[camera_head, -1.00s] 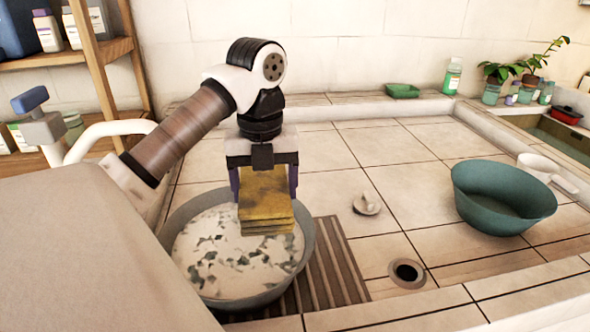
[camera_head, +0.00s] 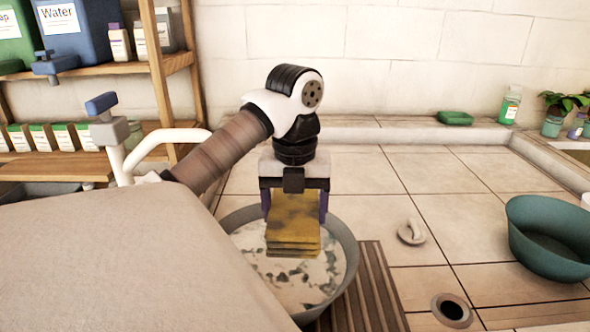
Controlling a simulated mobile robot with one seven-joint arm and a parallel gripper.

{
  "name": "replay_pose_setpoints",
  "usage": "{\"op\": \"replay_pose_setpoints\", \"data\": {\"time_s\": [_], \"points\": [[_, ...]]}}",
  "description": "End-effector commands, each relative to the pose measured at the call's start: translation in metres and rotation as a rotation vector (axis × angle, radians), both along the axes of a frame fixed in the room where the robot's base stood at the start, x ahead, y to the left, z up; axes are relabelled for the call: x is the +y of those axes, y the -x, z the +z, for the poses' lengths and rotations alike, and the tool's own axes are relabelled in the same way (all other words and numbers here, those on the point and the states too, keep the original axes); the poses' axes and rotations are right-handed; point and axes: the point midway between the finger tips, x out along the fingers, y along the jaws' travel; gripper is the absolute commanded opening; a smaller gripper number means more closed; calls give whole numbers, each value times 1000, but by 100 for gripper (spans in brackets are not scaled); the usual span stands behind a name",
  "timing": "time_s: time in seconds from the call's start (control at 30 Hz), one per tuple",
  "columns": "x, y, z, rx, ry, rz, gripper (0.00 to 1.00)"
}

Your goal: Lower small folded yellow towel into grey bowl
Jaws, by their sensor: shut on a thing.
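My gripper (camera_head: 294,205) points down and is shut on the small folded yellow towel (camera_head: 293,236). The towel hangs below the fingers as a stacked, layered block. It shows in front of the grey bowl (camera_head: 346,250), over the bowl's opening. The bowl holds white, foamy-looking contents with dark patches. The towel hides part of the contents and the far rim. I cannot tell exactly how high the towel is above the contents.
A brown slatted mat (camera_head: 372,290) lies by the bowl. A teal basin (camera_head: 550,240), a drain hole (camera_head: 452,308) and a plug (camera_head: 411,232) are to the right. A tap (camera_head: 165,138) stands left. The tiles (camera_head: 430,175) behind are mostly clear.

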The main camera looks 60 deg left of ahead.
Motion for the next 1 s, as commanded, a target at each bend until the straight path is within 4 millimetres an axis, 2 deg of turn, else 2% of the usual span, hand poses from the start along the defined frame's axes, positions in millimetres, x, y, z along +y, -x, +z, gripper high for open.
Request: {"op": "replay_pose_setpoints", "data": {"time_s": [0.23, 1.0], "points": [[0, 0, -5, 0, 0, 0, 52], [0, 0, -44, 0, 0, 0, 52]]}}
